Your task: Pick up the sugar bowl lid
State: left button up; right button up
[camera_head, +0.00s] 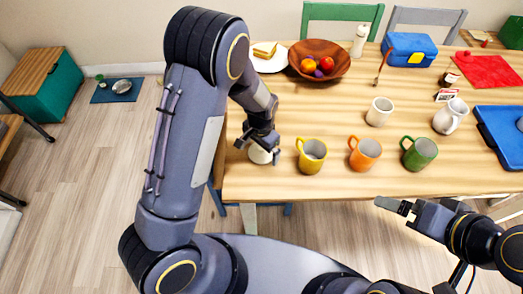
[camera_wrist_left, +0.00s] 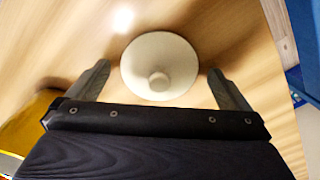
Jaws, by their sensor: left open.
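The sugar bowl lid (camera_wrist_left: 160,62), a round cream-white disc with a small knob, shows in the left wrist view between my left gripper's fingers (camera_wrist_left: 159,70). The fingers stand apart on either side of it, with a gap visible at the right. In the head view, a cream-white piece (camera_head: 260,155) shows at the table's front left, partly hidden under my left gripper (camera_head: 257,146). I cannot tell whether a bowl is beneath the lid. My right gripper (camera_head: 393,206) is in front of the table's front edge, apart from the lid; its jaw opening is unclear.
A yellow mug (camera_head: 312,157) stands just right of my left gripper, then an orange mug (camera_head: 364,154) and a green mug (camera_head: 419,154). A white cup (camera_head: 379,112), cream jug (camera_head: 451,117) and wooden fruit bowl (camera_head: 330,53) stand farther back.

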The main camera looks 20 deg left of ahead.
pick_arm(q)
jog(key=shift+c, duration=0.4)
jog(key=c, duration=0.9)
jog(key=shift+r, duration=0.1)
jog(key=shift+c, duration=0.2)
